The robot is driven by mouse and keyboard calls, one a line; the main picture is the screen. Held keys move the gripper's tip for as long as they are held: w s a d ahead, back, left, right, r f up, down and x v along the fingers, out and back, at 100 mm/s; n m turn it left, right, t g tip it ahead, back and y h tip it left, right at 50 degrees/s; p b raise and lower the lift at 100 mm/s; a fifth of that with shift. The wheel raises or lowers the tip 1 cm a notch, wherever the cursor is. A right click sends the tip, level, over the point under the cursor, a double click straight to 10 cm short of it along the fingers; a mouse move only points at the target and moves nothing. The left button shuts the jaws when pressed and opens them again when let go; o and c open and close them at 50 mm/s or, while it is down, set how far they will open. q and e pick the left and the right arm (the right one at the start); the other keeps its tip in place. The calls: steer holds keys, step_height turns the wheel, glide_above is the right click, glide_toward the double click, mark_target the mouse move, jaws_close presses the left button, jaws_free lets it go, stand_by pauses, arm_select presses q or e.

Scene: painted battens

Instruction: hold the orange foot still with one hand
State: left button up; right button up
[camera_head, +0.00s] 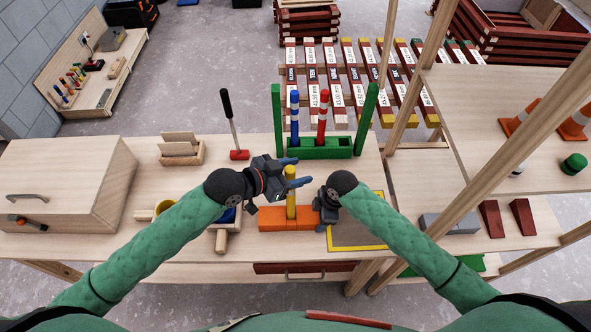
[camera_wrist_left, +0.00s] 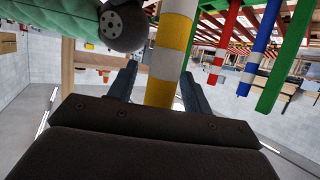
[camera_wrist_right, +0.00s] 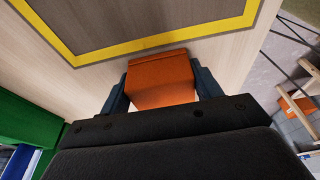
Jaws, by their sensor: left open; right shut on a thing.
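The orange foot (camera_head: 270,222) lies on the bench near its front edge. My right gripper (camera_head: 322,213) is shut on the foot's right end; the right wrist view shows the orange block (camera_wrist_right: 160,82) between its fingers. A yellow batten with white bands (camera_head: 291,206) rises upright at the foot; its lower joint is partly hidden. My left gripper (camera_head: 294,172) is open around the batten's upper part. In the left wrist view the batten (camera_wrist_left: 172,50) stands between the spread fingers, and I cannot tell whether they touch it.
Behind stands a green foot (camera_head: 335,149) with blue (camera_head: 295,120) and red (camera_head: 322,120) banded battens and green posts. A mallet (camera_head: 238,153) and wooden holder (camera_head: 182,154) are left of it.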

arm_select(q)
steer(key=v, duration=1.2)
stand_by(0.3)
arm_select(e)
steer(key=o, duration=1.2)
steer(key=shift+o, duration=0.2)
steer(key=shift+d, duration=0.15)
steer(key=shift+d, duration=3.35)
steer(key=a+v, duration=0.2)
steer(key=v, duration=0.5)
steer(key=shift+d+r, duration=0.15)
steer(key=shift+r, duration=0.45)
